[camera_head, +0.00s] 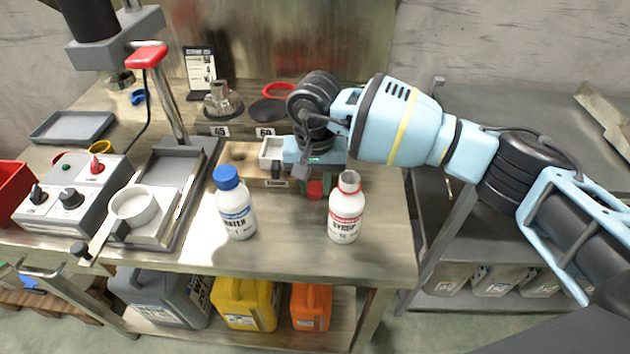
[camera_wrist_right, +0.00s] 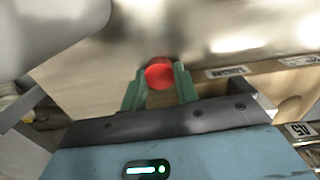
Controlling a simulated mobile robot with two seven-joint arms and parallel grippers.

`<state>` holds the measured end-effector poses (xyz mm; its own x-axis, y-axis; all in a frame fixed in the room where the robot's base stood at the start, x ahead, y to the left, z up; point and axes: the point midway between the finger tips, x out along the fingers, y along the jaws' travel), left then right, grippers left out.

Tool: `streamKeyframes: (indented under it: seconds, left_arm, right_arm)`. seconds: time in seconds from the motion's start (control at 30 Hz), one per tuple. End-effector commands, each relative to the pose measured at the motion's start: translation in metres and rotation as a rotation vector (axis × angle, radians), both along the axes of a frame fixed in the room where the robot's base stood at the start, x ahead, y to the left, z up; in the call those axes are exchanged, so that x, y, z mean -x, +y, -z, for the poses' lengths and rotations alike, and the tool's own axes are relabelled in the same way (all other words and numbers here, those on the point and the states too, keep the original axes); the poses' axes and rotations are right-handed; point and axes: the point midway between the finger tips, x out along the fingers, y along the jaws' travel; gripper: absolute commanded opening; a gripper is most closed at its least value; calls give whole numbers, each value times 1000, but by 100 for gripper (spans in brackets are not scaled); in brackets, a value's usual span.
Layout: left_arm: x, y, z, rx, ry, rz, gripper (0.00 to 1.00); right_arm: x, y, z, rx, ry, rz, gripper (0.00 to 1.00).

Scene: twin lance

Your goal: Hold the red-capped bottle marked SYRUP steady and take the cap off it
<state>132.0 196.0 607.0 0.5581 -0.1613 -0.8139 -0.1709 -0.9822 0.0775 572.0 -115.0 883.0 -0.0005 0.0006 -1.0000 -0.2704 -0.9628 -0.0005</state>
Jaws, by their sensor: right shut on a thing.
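The white SYRUP bottle (camera_head: 345,215) stands upright on the bench near its front edge in the head view. Its mouth is open, with a red band around the neck. My right gripper (camera_head: 314,182) is just behind and left of it, apart from the bottle. Its green fingers are shut on the red cap (camera_head: 315,190). In the right wrist view the red cap (camera_wrist_right: 160,73) sits between the green fingertips (camera_wrist_right: 160,88). No gripper is on the bottle. My left gripper is not in view.
A blue-capped white bottle (camera_head: 235,205) stands to the left of the SYRUP bottle. A wooden block (camera_head: 238,160) is behind, by my right gripper. A control box (camera_head: 72,195) and a machine with a handled cup (camera_head: 133,205) are farther left. Bench (camera_head: 285,245) is clear between the bottles.

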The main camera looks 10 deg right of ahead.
Motion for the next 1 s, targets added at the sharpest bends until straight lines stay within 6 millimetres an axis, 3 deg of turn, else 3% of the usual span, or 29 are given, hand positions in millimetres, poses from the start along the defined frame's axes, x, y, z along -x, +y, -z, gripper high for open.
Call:
streamKeyframes:
  seconds: [0.2, 0.23, 0.4, 0.77, 1.0]
  left_arm:
    - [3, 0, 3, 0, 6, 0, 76]
    - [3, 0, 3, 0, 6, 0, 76]
    - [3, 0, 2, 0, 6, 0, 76]
    - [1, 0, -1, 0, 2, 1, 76]
    - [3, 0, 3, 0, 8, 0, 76]
  right_arm:
    - [0, 0, 4, 1, 1, 0, 3]
    - [0, 0, 4, 1, 1, 0, 31]
    - [0, 0, 3, 1, 0, 0, 52]
    - [0, 0, -3, 1, -2, 0, 52]
    - [-1, 0, -38, 1, -4, 1, 52]
